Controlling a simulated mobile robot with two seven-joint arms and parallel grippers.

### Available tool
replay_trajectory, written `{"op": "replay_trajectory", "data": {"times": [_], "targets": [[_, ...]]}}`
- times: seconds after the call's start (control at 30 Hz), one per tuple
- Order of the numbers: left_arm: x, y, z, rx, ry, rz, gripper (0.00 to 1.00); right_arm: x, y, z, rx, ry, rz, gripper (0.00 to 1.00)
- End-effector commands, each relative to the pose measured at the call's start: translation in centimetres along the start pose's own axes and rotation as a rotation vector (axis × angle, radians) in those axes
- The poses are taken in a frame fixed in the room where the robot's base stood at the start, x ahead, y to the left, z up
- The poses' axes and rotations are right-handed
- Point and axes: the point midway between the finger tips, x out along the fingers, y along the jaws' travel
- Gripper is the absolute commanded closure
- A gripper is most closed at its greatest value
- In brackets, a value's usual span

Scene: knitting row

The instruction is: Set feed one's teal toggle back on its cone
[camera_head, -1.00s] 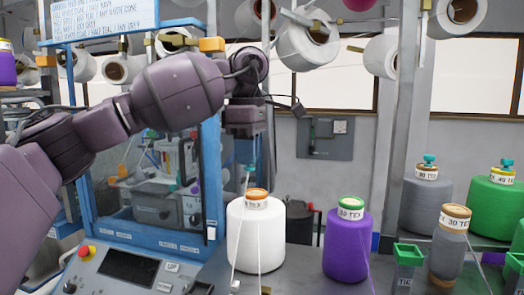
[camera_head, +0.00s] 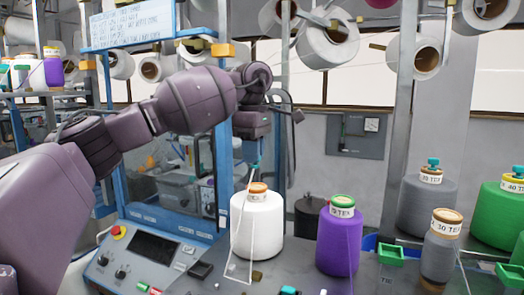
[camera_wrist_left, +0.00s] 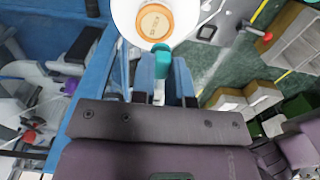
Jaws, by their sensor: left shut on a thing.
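My left gripper (camera_head: 254,168) points down above a white yarn cone (camera_head: 257,228) with an orange-rimmed top. It is shut on a small teal toggle (camera_wrist_left: 160,52), which shows between the fingers in the left wrist view. In the head view the toggle is small and hard to separate from the fingertips. The wrist view shows the white cone's round top (camera_wrist_left: 154,22) just beyond the toggle; I cannot tell whether they touch. My right gripper is not in view.
A purple cone (camera_head: 339,240) stands right of the white one. Further right are grey cones, one with a teal toggle (camera_head: 433,163), a green cone (camera_head: 502,210) and a green bin (camera_head: 391,254). A control panel (camera_head: 150,255) lies at front left. A thin thread runs beside the white cone.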

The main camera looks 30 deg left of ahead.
Motion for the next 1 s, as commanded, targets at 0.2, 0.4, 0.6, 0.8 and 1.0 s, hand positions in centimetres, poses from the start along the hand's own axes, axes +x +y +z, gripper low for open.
{"op": "replay_trajectory", "data": {"times": [0.2,0.4,0.6,0.8,1.0], "targets": [[0.2,0.0,-0.2,-0.001,0.000,0.000,0.98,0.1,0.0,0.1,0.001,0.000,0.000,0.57],[0.7,0.0,-0.1,0.000,0.000,0.000,0.98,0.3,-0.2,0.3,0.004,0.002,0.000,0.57],[1.3,0.0,-0.1,0.000,0.000,0.000,0.98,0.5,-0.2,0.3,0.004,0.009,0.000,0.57],[1.9,0.0,-0.1,0.000,0.000,-0.001,0.98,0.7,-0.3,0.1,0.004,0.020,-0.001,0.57],[2.6,0.0,-0.1,0.000,0.000,0.000,0.98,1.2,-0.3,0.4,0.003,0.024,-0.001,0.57]]}}
